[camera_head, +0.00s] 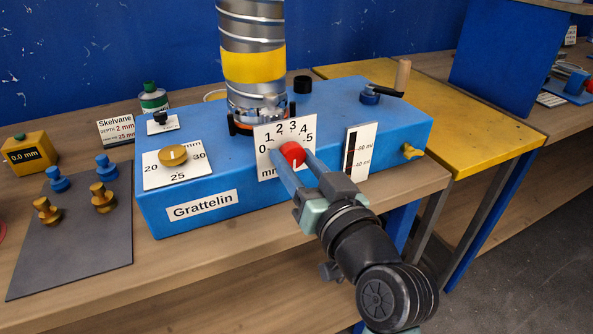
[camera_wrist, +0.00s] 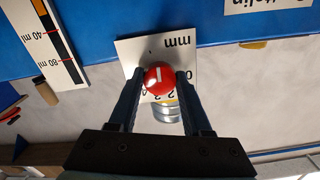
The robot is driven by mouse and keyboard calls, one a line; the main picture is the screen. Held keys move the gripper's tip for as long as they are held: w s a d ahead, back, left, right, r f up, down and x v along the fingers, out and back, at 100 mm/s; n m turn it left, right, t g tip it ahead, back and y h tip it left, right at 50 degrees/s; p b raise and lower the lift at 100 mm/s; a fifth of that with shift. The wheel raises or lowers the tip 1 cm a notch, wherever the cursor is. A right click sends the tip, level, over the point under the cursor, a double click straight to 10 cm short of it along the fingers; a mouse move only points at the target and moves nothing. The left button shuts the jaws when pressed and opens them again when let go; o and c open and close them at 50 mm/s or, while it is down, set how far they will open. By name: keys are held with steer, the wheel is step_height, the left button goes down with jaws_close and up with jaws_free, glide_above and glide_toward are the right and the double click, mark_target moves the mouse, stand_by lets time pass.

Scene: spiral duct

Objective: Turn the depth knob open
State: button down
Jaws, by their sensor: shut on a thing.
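The red depth knob (camera_head: 292,152) sits on the front of the blue Grattelin box (camera_head: 215,165), on a white dial plate (camera_head: 265,135) marked 0 to 5 and mm. My gripper (camera_head: 293,160) reaches it from the front right, one finger on each side of it. In the wrist view the red knob (camera_wrist: 160,78) sits between the two fingertips (camera_wrist: 159,80), and they are shut on it. A white mark shows on the knob's face. The fingers hide part of the dial, so I cannot tell the exact setting.
A yellow dial (camera_head: 173,156) lies to the left and a metal spiral duct (camera_head: 253,60) rises behind. A white scale plate (camera_head: 360,150) and a yellow side knob (camera_head: 412,152) are to the right. A dark mat (camera_head: 80,240) with several small knobs lies left.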

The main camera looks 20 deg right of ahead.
steer(key=shift+f+n+b, duration=0.1)
steer(key=shift+n+b, duration=0.25)
steer(key=shift+n, duration=0.25)
steer(key=shift+c, duration=1.7)
jaws_free()
steer(key=s, duration=1.3)
steer(key=shift+d, duration=0.2)
